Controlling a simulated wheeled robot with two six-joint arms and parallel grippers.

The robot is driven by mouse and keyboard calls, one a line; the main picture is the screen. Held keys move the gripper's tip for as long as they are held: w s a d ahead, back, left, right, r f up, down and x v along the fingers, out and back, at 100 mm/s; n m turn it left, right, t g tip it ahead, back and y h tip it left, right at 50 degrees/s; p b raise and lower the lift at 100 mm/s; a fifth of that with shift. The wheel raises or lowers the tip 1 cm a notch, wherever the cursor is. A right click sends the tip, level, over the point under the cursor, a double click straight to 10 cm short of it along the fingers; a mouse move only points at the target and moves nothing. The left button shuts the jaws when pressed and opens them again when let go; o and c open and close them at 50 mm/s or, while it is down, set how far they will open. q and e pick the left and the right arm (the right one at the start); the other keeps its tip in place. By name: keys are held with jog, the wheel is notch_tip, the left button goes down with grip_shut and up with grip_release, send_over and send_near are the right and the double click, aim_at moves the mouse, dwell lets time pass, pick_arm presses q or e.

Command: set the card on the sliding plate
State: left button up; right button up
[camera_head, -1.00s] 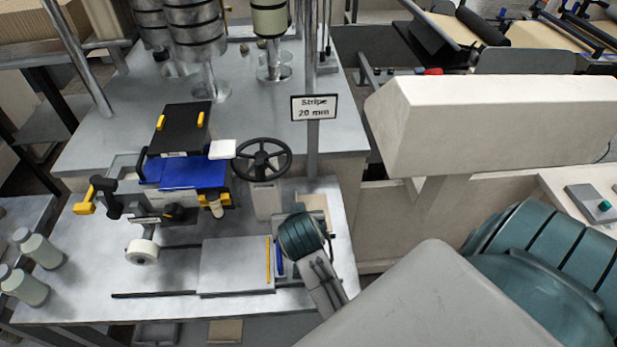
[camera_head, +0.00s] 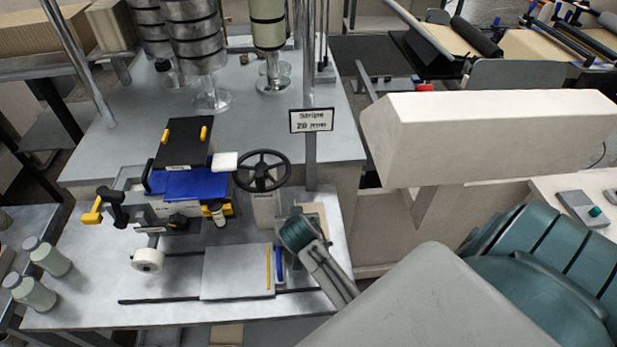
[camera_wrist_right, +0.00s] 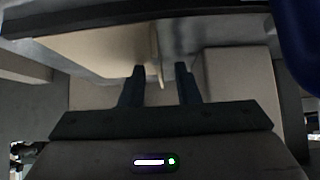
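The sliding plate (camera_head: 236,270) is a flat pale grey square in the head view, with a yellow strip (camera_head: 268,268) and a blue bar by its right edge. A tan piece, likely the card (camera_head: 322,213), shows just behind my right wrist, right of the plate. My right gripper (camera_wrist_right: 161,68) has its two dark fingers apart in the wrist view. A thin tan edge (camera_wrist_right: 157,55) stands between the fingers, with no visible contact on both sides. In the head view my right wrist hides the fingers. My left gripper is not in view.
A handwheel (camera_head: 261,171) and a blue block (camera_head: 196,184) stand behind the plate. A white tape roll (camera_head: 147,260) is to its left. A "Stripe 20 mm" sign (camera_head: 311,120) hangs on a post. Bottles (camera_head: 48,258) stand at far left. A cream box-shaped housing (camera_head: 490,135) is at right.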

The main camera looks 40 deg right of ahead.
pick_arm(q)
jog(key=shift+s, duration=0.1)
pick_arm(e)
jog(key=shift+c, duration=0.2)
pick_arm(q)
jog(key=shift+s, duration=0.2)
pick_arm(e)
grip_shut()
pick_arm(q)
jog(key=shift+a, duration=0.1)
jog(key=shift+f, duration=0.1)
pick_arm(e)
jog(key=shift+r, duration=0.15)
